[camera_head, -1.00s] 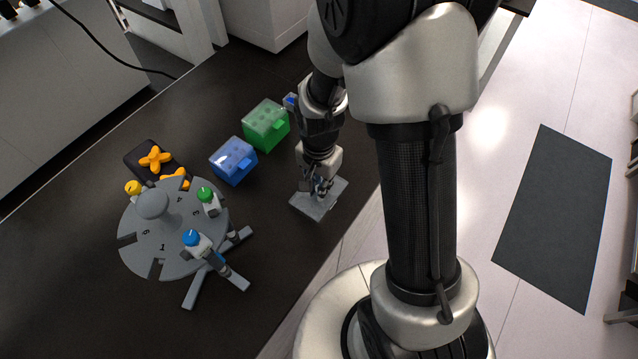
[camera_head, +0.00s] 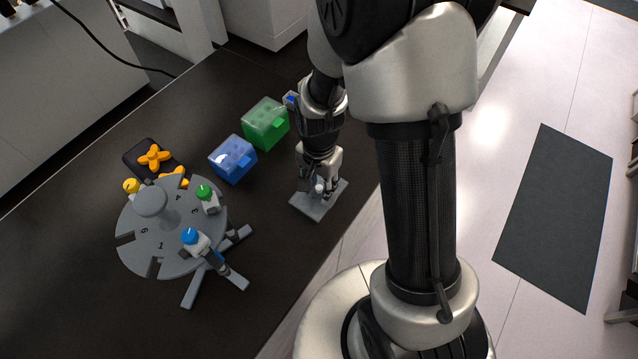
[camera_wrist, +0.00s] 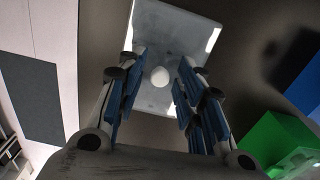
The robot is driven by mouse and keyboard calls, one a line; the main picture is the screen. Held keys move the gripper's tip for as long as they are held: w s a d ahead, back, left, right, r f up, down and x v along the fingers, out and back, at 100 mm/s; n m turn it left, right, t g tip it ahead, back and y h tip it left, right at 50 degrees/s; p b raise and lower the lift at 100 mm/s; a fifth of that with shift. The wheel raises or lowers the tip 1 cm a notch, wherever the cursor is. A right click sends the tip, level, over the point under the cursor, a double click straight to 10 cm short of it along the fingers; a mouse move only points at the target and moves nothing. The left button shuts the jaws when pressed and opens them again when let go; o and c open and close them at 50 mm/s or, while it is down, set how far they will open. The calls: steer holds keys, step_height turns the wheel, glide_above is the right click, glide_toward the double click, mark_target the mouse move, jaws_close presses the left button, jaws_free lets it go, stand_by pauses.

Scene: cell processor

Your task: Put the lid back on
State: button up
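A grey rectangular plate (camera_head: 308,207) lies on the dark table near its right edge; it also shows in the wrist view (camera_wrist: 180,30). A small white round-topped piece (camera_head: 319,188) stands on the plate, and the wrist view shows its top (camera_wrist: 160,76). I cannot tell whether it is a lid or a vial. My gripper (camera_wrist: 161,68) is above the plate, pointing down. Its blue-padded fingers are apart on either side of the white piece, with a gap on both sides. The gripper holds nothing. No loose lid can be made out elsewhere.
A grey round carousel (camera_head: 136,248) holds vials with yellow (camera_head: 131,186), green (camera_head: 203,191) and blue caps (camera_head: 190,236). A blue box (camera_head: 232,160) and a green box (camera_head: 265,124) stand left of my arm. The table's front middle is clear.

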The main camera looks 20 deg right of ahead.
step_height(320, 180, up, 12)
stand_by(0.6)
stand_by(0.9)
steer(key=s+r+n+t, duration=0.4)
steer(key=s+r+n, duration=0.6)
steer(key=s+r, duration=0.3)
steer(key=shift+s+t+b, duration=0.3)
steer(key=shift+s+b, duration=0.15)
steer(key=shift+s, duration=0.55)
